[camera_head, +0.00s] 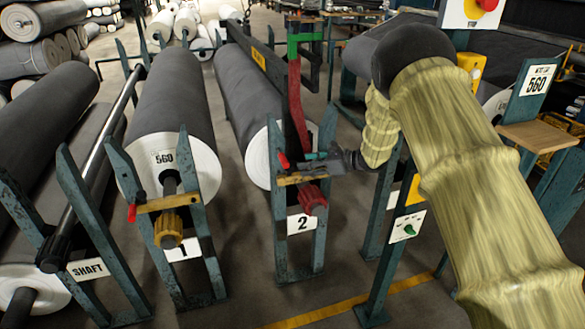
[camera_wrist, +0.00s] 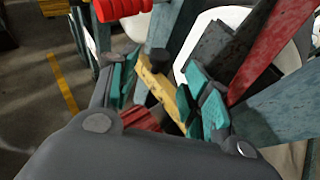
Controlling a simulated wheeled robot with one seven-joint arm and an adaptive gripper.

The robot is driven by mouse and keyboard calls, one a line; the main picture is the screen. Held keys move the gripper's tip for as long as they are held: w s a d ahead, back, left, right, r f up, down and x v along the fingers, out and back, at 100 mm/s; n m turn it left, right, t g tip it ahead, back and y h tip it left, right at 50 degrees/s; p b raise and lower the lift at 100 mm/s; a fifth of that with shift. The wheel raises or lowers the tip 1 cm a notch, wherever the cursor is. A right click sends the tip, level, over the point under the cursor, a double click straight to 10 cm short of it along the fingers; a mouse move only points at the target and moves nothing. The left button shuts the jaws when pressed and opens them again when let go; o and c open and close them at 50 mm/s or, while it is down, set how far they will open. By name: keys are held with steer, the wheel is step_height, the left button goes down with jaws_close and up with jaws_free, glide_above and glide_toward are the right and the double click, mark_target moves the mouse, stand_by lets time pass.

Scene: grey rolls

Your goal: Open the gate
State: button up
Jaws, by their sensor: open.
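The gate of stand 2 (camera_head: 297,179) is a yellow bar lying across the two teal posts in front of a grey roll. It looks shut. A red handle (camera_head: 284,160) stands up at its left end; the handle also shows at the top of the wrist view (camera_wrist: 122,8). My gripper (camera_head: 318,157) reaches in from the right, close to the bar's right part. In the wrist view my gripper (camera_wrist: 160,82) is open, with teal pads on either side of the yellow bar (camera_wrist: 157,84). I cannot tell whether the pads touch it.
A red shaft end (camera_head: 313,199) sits just below the bar. Stand 1 at left has its own yellow gate (camera_head: 169,202) and roll (camera_head: 172,95). A red and green upright arm (camera_head: 297,85) rises just behind my gripper. A control post (camera_head: 405,228) stands right.

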mark_target(292, 166)
steer(key=x, duration=0.7)
steer(key=shift+w+a+f, duration=0.1)
steer(key=shift+a, duration=0.05)
steer(key=shift+c, duration=0.2)
jaws_close()
